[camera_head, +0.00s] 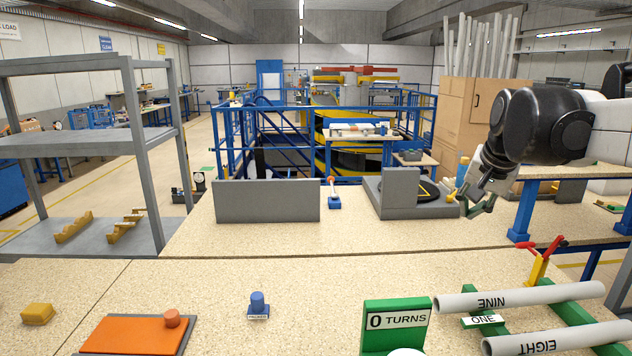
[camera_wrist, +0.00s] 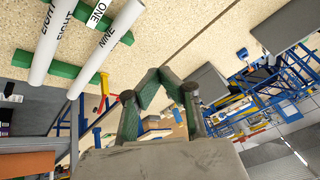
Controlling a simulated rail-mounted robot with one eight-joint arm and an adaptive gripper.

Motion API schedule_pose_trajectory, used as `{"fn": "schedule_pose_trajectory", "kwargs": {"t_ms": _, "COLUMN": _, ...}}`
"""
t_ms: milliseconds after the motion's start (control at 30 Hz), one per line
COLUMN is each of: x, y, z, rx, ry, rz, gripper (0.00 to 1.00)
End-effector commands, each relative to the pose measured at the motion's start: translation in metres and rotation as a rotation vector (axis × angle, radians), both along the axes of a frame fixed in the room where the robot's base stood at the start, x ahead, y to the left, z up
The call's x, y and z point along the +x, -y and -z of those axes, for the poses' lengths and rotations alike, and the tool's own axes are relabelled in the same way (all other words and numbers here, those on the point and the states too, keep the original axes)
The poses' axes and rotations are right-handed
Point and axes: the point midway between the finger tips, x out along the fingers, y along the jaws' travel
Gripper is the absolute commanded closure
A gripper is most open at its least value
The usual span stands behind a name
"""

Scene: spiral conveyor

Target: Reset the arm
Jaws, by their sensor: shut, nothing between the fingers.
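My gripper (camera_head: 478,208) hangs in the air at the right of the head view, at the end of my black and white arm. It is empty, and its dark green fingers point down and left. In the wrist view the fingertips (camera_wrist: 155,76) come together at the middle, with nothing held between them. The gripper is above and behind the green rack (camera_head: 470,293) that carries two grey pipes (camera_head: 520,298) marked NINE and EIGHT. It appears clear of the rack and tabletop.
A grey block fixture (camera_head: 400,190) with a round black part stands left of my gripper. A red and yellow clamp (camera_head: 538,262) rises by the pipes. A green "0 TURNS" sign (camera_head: 395,325), blue knob (camera_head: 258,303) and orange plate (camera_head: 135,336) stand on the near table. Its middle is mostly clear.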

Motion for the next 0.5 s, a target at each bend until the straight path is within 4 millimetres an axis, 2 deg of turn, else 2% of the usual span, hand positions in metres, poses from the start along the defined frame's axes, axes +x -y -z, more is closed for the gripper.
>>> {"fn": "schedule_pose_trajectory", "kwargs": {"t_ms": 33, "x": -0.017, "y": -0.012, "z": 0.006, "rx": -0.014, "ry": 0.005, "rz": -0.031, "gripper": 1.0}}
{"fn": "schedule_pose_trajectory", "kwargs": {"t_ms": 200, "x": -0.068, "y": -0.044, "z": 0.026, "rx": -0.069, "ry": 0.025, "rz": -0.132, "gripper": 1.0}}
{"fn": "schedule_pose_trajectory", "kwargs": {"t_ms": 367, "x": -0.115, "y": -0.069, "z": 0.051, "rx": -0.119, "ry": 0.045, "rz": -0.226, "gripper": 1.0}}
{"fn": "schedule_pose_trajectory", "kwargs": {"t_ms": 500, "x": -0.157, "y": -0.087, "z": 0.078, "rx": -0.165, "ry": 0.064, "rz": -0.309, "gripper": 1.0}}
